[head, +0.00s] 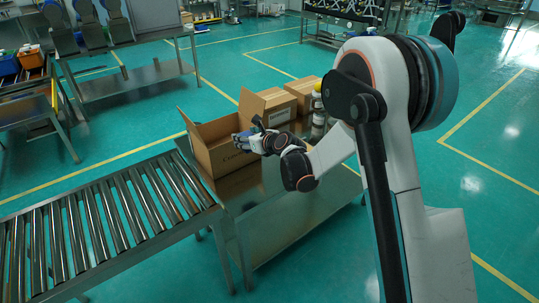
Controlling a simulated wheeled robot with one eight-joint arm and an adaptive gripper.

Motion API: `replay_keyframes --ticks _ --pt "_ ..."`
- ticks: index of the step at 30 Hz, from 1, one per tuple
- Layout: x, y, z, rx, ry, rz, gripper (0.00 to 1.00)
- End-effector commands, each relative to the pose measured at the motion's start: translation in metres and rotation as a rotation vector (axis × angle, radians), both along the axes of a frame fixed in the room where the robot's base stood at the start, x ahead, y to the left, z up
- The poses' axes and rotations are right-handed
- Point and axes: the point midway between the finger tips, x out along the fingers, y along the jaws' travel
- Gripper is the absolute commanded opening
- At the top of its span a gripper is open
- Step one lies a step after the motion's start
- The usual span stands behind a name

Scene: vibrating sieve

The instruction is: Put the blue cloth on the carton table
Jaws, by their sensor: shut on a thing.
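The carton table (297,205) is a steel table in the middle of the head view, with open cartons on it. My arm reaches in from the right, over the table. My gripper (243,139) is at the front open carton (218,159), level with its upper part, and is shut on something. A small patch of blue shows at the gripper, which I take for the blue cloth (238,137); it is too small to make out its shape. I cannot tell whether the gripper is over the carton or just beside it.
A roller conveyor (105,232) meets the table's left end. More cartons (268,106) and some jars (318,113) stand behind the front carton. The table's front right part is bare. A steel bench (135,82) and a rack (345,28) stand further back; green floor lies between.

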Motion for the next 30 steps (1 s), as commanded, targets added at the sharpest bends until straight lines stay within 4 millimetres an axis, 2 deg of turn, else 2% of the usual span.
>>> replay_keyframes --ticks 1,12,16,23,30 --pt "0.0 0.0 -0.018 0.0 0.0 0.0 0.31" --pt "0.0 -0.001 -0.106 0.0 0.0 -0.001 0.31" --pt "0.0 -0.001 -0.126 0.0 0.0 -0.001 0.31" --pt "0.0 -0.001 -0.138 0.0 0.0 -0.001 0.31" --pt "0.0 -0.001 -0.172 0.0 0.0 -0.001 0.31"
